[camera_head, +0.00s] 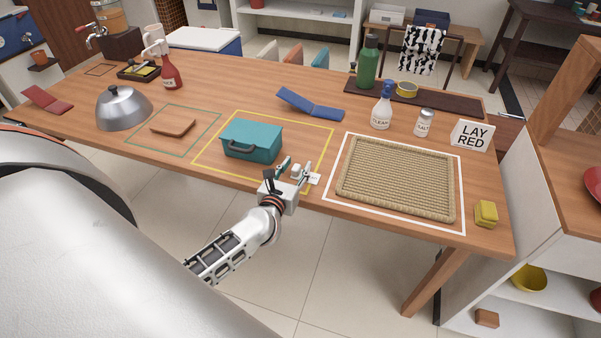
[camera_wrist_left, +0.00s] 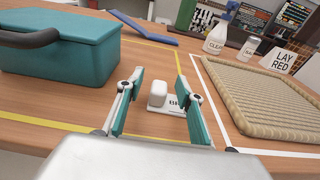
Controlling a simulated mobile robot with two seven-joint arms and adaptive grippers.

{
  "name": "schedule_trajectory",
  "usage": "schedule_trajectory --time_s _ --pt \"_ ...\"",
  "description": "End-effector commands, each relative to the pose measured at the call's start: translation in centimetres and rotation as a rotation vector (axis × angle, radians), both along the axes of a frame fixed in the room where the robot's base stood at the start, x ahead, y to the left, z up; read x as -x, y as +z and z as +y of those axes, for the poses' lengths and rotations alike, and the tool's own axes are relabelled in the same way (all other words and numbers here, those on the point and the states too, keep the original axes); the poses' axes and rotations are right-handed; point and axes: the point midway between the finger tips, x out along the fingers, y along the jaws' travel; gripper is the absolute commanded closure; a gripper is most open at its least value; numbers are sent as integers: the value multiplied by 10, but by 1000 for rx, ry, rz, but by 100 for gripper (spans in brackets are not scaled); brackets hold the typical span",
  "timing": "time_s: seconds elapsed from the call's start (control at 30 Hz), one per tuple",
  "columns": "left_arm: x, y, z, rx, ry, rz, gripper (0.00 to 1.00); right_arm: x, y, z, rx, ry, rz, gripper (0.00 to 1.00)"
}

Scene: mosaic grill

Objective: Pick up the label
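A small white label (camera_wrist_left: 178,104) with black letters, partly cut off from view, lies on the table in the left wrist view. A white rounded block (camera_wrist_left: 157,93) stands at its left side and seems to be part of it. My left gripper (camera_wrist_left: 161,108) is open, with one teal-padded finger on each side of the block and clear space between. In the head view, my left gripper (camera_head: 295,170) is at the table's front edge, by the right corner of the yellow outline, and partly covers the label. My right gripper is not in view.
A teal box (camera_head: 251,141) with a dark handle stands left of the gripper. A woven mat (camera_head: 397,178) lies to the right, inside a white outline. A "LAY RED" sign (camera_head: 472,135), salt shaker (camera_head: 424,122) and spray bottle (camera_head: 382,107) stand behind it.

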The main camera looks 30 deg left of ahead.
Motion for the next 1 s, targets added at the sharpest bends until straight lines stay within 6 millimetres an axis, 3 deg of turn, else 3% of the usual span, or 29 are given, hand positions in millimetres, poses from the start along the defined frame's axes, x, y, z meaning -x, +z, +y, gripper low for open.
schedule_trajectory --time_s 0.23,0.37,0.77,1.0 --pt "-1 -1 0 0 0 1 66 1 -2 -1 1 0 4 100" --pt "-1 -1 0 0 0 1 99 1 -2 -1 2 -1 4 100" --pt "-1 2 0 0 0 -1 99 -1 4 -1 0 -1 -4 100" --pt "-1 28 1 -2 0 -4 99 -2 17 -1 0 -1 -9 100"
